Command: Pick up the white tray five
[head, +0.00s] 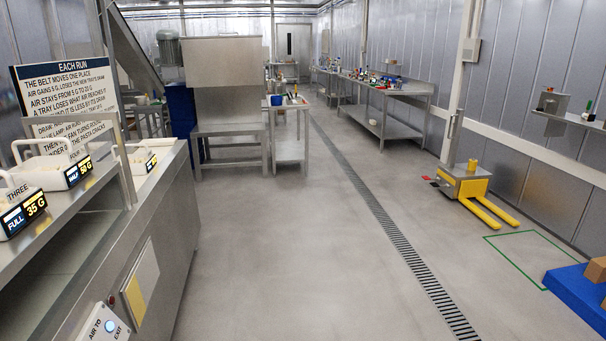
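Several white trays with handles stand on the steel belt line at the left. The nearest, tray three (12,196), is cut by the left edge and has a black display reading FULL 35 G. Behind it, a white tray (52,172) has a display that seems to read HALF 50 G. Farther right, another white tray (138,166) has a small display too small to read. I cannot tell which tray is five. Neither of my grippers is in view.
The steel line (170,215) borders the left, with a sign board (70,85) above it. A steel machine (228,90) and small table (291,150) stand ahead. A yellow pallet jack (466,184) and blue pallet (580,292) are at right. The middle floor is clear.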

